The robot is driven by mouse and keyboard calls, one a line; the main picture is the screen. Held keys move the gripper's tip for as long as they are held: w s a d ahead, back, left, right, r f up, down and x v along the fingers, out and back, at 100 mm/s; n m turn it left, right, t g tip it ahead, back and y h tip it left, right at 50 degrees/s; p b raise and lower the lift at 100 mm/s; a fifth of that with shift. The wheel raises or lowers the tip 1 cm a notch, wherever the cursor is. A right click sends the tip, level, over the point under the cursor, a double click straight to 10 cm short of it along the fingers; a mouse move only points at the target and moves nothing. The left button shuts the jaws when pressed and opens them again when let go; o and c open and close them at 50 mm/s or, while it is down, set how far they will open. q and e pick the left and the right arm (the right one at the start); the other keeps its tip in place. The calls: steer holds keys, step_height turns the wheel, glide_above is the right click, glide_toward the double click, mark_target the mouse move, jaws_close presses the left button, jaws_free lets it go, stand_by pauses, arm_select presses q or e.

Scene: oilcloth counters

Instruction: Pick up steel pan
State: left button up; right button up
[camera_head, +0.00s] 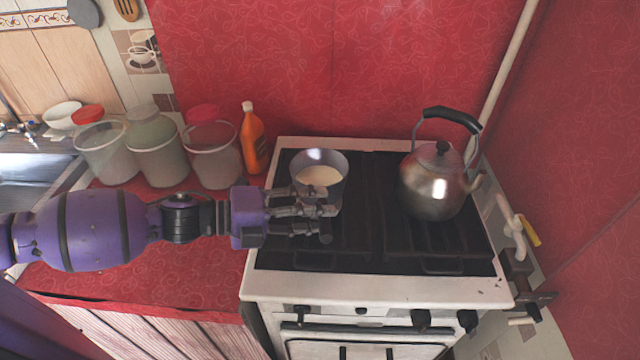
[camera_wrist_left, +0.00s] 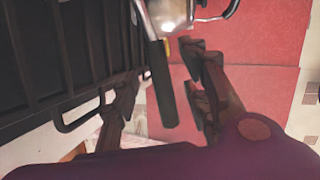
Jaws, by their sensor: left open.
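The steel pan (camera_head: 335,190) stands on the left part of the stove top, with something pale and creamy inside. My left gripper (camera_head: 322,222) reaches in from the left at its near side, and its fingers overlap the pan's lower edge in the head view. The handle lies between the spread fingers of my left gripper (camera_wrist_left: 163,92), which are open. Whether a finger touches it I cannot tell. My right gripper is not in view.
A steel kettle (camera_head: 436,185) stands on the stove (camera_head: 375,290), right of the pan. Several lidded jars, including a green one (camera_head: 155,150), and an orange bottle (camera_head: 252,140) stand left of and behind the arm. A red wall (camera_head: 330,70) closes off the back.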

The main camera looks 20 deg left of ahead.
arm_select(q)
steer(key=shift+x, duration=1.15)
jaws_close()
steer(key=shift+r, duration=0.15)
